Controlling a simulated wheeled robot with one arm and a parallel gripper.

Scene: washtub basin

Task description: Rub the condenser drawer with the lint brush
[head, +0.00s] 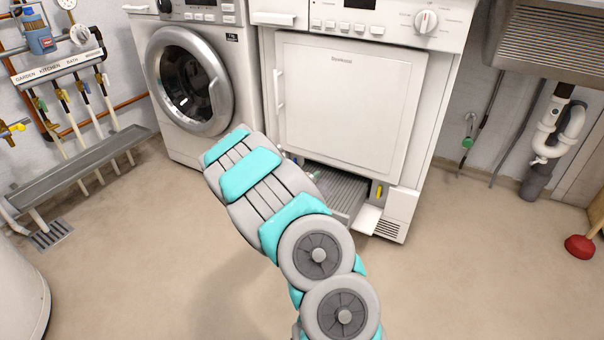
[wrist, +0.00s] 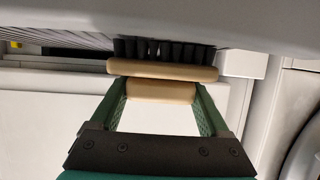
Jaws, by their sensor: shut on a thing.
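The lint brush (wrist: 162,70) has a pale wooden body and handle with a row of black bristles. My gripper (wrist: 161,90) is shut on its handle, between two green fingers. In the wrist view the bristles point up at the grey underside edge, beside the ribbed condenser drawer (wrist: 62,39). I cannot tell whether the bristles touch it. In the head view the condenser drawer (head: 342,187) is the grey ribbed part in the low opening of the white dryer (head: 345,100).
An open white flap (head: 367,220) juts out at the dryer's lower right. A washing machine (head: 190,80) stands to the left. A drain trough (head: 85,165) runs along the left wall, and a red plunger (head: 580,247) stands far right. The floor between is clear.

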